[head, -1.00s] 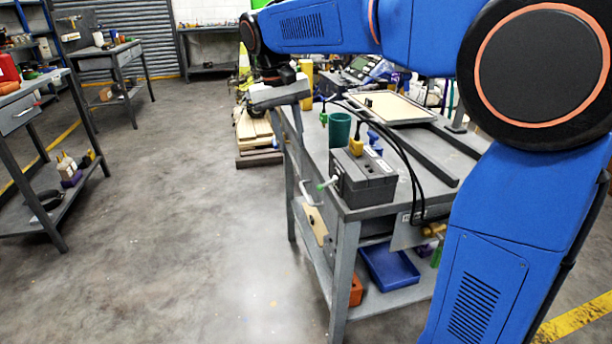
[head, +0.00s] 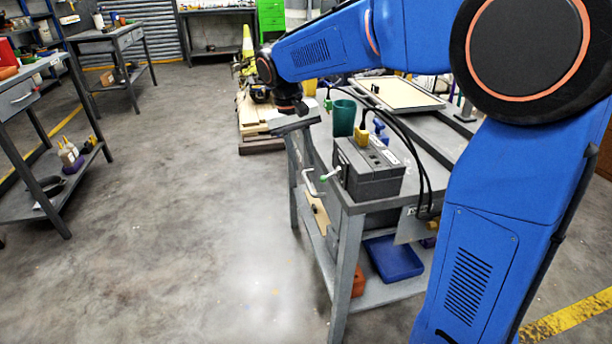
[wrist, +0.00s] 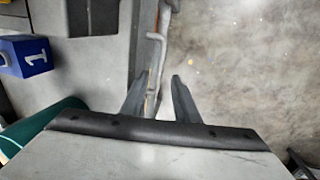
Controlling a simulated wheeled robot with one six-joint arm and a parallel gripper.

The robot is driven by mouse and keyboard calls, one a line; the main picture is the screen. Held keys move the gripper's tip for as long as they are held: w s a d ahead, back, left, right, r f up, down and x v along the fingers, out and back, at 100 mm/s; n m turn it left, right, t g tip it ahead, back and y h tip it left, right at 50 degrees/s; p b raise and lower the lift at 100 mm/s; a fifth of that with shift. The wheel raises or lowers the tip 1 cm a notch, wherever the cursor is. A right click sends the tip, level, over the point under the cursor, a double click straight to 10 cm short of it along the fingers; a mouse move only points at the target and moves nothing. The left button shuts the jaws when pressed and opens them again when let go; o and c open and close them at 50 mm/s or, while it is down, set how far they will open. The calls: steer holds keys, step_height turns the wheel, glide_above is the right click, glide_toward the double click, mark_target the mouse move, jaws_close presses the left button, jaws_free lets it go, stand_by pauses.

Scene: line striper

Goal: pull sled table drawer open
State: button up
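The sled table (head: 435,148) is a grey metal workbench at centre right in the head view. A pale bent bar handle (head: 308,181) stands out from its left side, where the drawer front is seen too edge-on to judge. My gripper (head: 291,122) is beyond the handle, at the table's far left corner in the head view; its fingers are hard to make out there. In the wrist view my gripper (wrist: 160,82) has its two fingers apart. The handle (wrist: 156,50) runs down towards the gap between them, close to the left finger. I cannot tell their height difference.
On the table stand a dark grey box (head: 370,170) with black cables, a green cup (head: 343,118) and a framed tray (head: 400,95). A blue bin (head: 393,258) sits on the lower shelf. The floor left of the table (head: 190,200) is clear.

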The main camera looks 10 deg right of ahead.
mark_target(308, 182)
steer(key=shift+d+f, duration=0.2)
steer(key=shift+f, duration=0.85)
steer(key=shift+d+f, duration=0.15)
steer(key=shift+f, duration=0.85)
steer(key=shift+d+f, duration=0.2)
steer(key=shift+f, duration=0.85)
steer(key=shift+c, duration=0.7)
jaws_close()
